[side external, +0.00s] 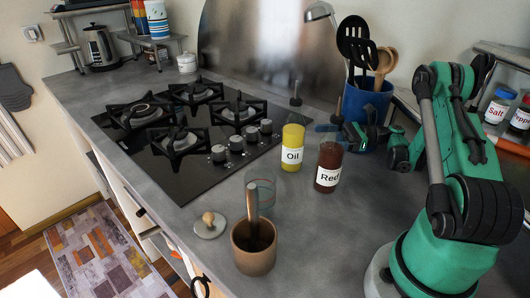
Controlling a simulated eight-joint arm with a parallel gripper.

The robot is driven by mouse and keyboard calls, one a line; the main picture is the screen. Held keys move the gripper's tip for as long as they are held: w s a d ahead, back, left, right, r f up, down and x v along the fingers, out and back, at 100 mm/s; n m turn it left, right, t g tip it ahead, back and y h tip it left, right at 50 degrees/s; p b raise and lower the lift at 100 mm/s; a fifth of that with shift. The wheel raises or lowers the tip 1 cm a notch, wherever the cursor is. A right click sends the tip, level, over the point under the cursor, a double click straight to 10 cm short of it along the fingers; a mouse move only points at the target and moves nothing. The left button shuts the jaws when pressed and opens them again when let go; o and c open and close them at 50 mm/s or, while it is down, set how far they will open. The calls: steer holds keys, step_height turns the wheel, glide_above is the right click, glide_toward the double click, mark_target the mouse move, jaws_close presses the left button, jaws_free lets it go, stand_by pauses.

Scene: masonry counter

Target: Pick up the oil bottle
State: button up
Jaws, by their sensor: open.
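The oil bottle (292,155) stands upright on the grey counter in the side external view, right of the hob. It holds yellow liquid, has a white "Oil" label, and has a narrow dark spout on top. My gripper (352,136) is open, low over the counter, behind and right of a dark red bottle (327,176). It is to the right of the oil bottle and apart from it. The red bottle, its label starting "Red", stands between them at the front.
A blue utensil holder (366,103) stands just behind my gripper. A clear glass (261,181), a brown mortar with pestle (253,258) and a lid with a wooden knob (209,226) are in front. The black hob (178,160) lies left. Salt and pepper jars (497,106) sit far right.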

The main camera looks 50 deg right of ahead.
mark_target(301, 100)
steer(key=x, duration=0.7)
steer(key=shift+a+r, duration=0.2)
steer(key=shift+a, duration=0.05)
jaws_close()
step_height(301, 100, up, 9)
steer(key=shift+r, duration=0.1)
steer(key=shift+a+r, duration=0.2)
steer(key=shift+r, duration=0.4)
steer(key=s+a+r, duration=0.2)
steer(key=a+r, duration=0.4)
steer(key=r, duration=0.2)
steer(key=shift+a, duration=0.4)
